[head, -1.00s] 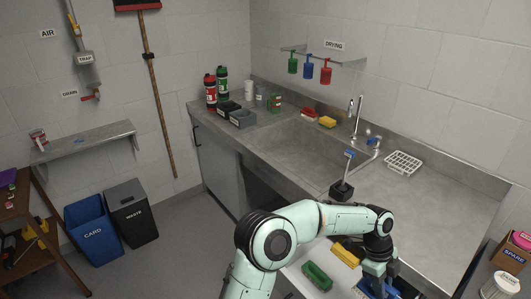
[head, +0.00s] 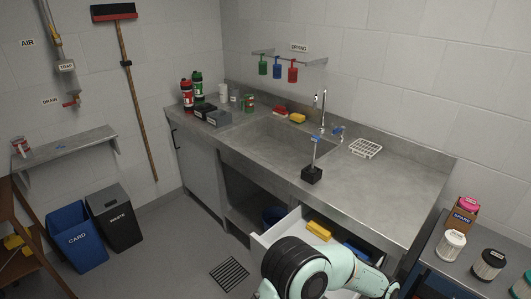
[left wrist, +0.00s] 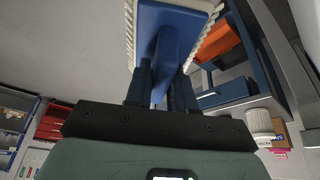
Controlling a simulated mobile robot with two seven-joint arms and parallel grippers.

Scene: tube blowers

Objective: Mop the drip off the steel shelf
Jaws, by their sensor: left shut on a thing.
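The steel shelf (head: 82,144) is on the left wall, with a small blue spot (head: 64,147), seemingly the drip, on its top. A red and white can (head: 20,146) stands at its left end. My left gripper (left wrist: 163,88) shows in the left wrist view, shut on the handle of a blue tool (left wrist: 170,22) with a white fringed edge, a mop or brush. In the head view the gripper is out of sight below my arm at the bottom right, far from the shelf. My right gripper is not in view.
An open drawer (head: 265,242) below the steel counter (head: 400,192) holds a yellow brush (head: 318,230). A blue CARD bin (head: 77,238) and a black waste bin (head: 118,219) stand below the shelf. A broom (head: 136,100) hangs right of it. The floor between is clear.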

